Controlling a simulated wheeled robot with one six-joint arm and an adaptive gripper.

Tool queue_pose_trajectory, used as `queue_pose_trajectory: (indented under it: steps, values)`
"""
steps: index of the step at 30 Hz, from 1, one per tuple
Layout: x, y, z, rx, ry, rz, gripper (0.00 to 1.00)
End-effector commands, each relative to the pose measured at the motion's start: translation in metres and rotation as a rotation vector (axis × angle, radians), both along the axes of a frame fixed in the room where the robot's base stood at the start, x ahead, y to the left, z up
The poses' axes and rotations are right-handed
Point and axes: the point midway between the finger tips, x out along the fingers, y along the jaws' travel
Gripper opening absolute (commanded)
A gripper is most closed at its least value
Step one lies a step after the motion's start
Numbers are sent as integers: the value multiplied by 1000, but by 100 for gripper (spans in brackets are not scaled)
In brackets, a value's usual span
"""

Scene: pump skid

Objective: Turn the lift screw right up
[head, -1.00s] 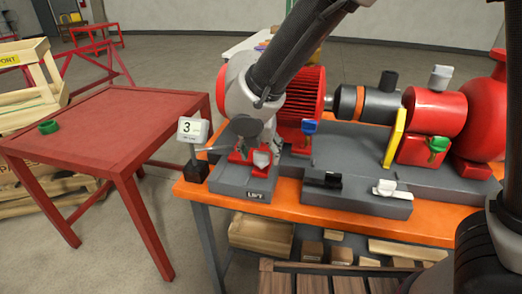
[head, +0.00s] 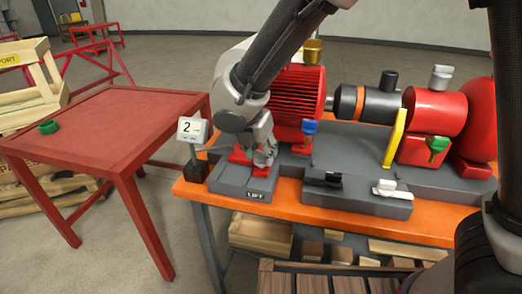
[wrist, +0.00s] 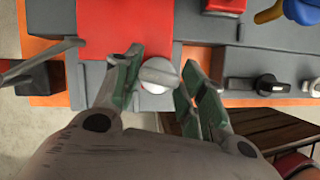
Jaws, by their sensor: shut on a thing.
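The lift screw (wrist: 158,75) has a round pale grey head with a raised bar across it. In the wrist view it sits between my gripper's (wrist: 160,82) green-padded fingers. My gripper is shut on the screw head, coming down from above. In the head view my gripper (head: 265,153) is over the grey block marked LIFT (head: 245,180), by the red foot of the motor. There it hides most of the screw. A small white display (head: 192,130) on a post left of the block reads 2.
The red finned motor (head: 300,100) stands just behind my gripper. A blue knob (head: 309,127), a black knob (head: 323,178) and a white knob (head: 390,188) lie to the right on the skid.

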Motion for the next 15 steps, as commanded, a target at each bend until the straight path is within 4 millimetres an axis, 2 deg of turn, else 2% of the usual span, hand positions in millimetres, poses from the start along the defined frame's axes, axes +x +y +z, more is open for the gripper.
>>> queue_pose_trajectory:
  steps: [15]
  values:
    - [2,3,0,1,0,-486,17]
